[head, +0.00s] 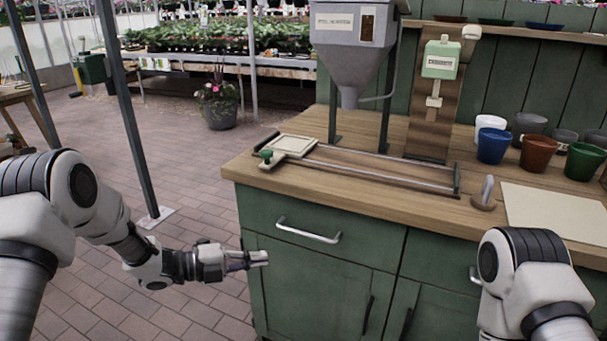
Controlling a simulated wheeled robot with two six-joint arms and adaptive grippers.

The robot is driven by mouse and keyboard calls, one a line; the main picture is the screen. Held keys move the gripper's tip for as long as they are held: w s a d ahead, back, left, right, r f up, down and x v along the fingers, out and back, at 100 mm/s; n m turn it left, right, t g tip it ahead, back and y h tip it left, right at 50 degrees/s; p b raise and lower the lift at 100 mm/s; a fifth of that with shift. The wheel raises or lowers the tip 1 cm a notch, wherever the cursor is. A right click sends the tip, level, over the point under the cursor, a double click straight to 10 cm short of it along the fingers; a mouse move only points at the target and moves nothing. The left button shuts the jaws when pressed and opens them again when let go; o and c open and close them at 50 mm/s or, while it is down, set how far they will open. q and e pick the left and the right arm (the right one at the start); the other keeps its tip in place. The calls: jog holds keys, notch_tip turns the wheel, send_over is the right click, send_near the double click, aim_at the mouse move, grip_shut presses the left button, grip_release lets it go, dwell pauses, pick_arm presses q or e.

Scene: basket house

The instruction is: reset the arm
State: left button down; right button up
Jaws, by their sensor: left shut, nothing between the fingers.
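My left arm comes in from the left and reaches toward the front of the green cabinet (330,270). My left gripper (258,259) is shut and empty, to the left of the cabinet front and below the level of the counter top. It looks close to the cabinet's left edge; I cannot tell whether it touches. My right arm shows at the lower right in front of the cabinet, with only its upper links in view. The right gripper is out of the picture.
The wooden counter (400,205) bears a sliding tray on rails (290,146), a grey hopper (352,50), a green-headed dispenser (440,60), a blue pot (493,146), a brown pot (537,153), a green pot (583,162) and a pale mat (555,214). A dark post (125,110) stands at left. Brick floor (185,230) is open.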

pick_arm(q)
jog(key=s+d+f+n+y, duration=0.1)
jog(key=s+f+n+y, duration=0.2)
jog(key=s+f+n, duration=0.55)
jog(key=s+f+n+y, duration=0.3)
jog(key=s+f, duration=0.3)
jog(key=f, duration=0.6)
jog(key=s+a+f+n+g+y, duration=0.1)
jog(key=s+a+f+n+y, duration=0.15)
jog(key=s+n, duration=0.2)
jog(key=s+a+f+n+g+y, duration=0.1)
jog(key=s+a+f+n+y, duration=0.15)
jog(key=s, duration=0.25)
jog(key=s+a+n+g+y, duration=0.4)
jog(key=s+a+n+g, duration=0.15)
jog(key=s+n, duration=0.7)
notch_tip(320, 180, up, 16)
jog(key=m+p, duration=0.1)
jog(key=p, duration=1.5)
jog(key=shift+s+a+f+t+p, duration=0.15)
jog(key=shift+s+a+t+p, duration=0.1)
jog(key=shift+a+t+p, duration=0.15)
